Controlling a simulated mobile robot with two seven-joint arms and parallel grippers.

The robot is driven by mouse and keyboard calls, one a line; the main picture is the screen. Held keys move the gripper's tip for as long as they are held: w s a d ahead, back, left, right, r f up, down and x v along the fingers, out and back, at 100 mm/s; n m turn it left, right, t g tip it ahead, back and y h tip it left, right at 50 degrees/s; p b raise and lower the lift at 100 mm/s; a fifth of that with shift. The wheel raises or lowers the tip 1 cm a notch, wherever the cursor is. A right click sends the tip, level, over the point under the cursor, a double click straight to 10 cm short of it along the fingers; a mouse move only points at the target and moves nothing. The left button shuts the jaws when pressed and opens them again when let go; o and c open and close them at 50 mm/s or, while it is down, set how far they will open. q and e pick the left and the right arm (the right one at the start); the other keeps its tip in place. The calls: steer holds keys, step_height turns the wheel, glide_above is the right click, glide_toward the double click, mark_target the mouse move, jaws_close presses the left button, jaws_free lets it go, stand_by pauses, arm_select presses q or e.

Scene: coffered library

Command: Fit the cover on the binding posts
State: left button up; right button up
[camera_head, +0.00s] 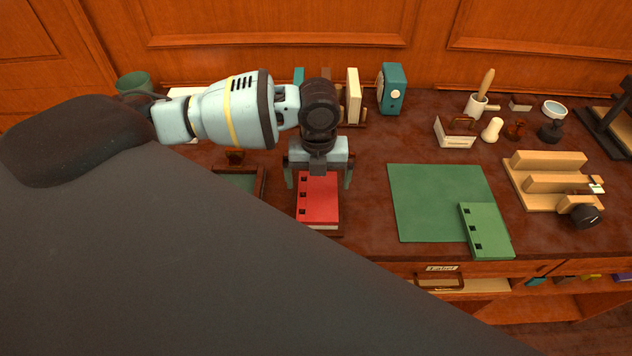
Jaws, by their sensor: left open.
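A red cover (318,205) with several small dark square marks along its left side lies flat on a pale page stack with a dark base. I cannot tell whether the marks are holes or binding posts. My left gripper (319,181) points down over the far part of the red cover, open, with one finger at each side. I cannot tell whether the fingers touch it. A green cover (490,232) with several dark square holes along its left side lies over the near right corner of a green mat (425,190). My right gripper is not in view.
A dark wooden tray (262,188) is left of the red cover, partly hidden by my arm. A wooden jig (545,160) with a dark knob stands at the right. A teal clock (392,88), books and small desk items line the back. The mat's left part is clear.

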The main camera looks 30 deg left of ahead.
arm_select(q)
steer(key=shift+r, duration=1.3)
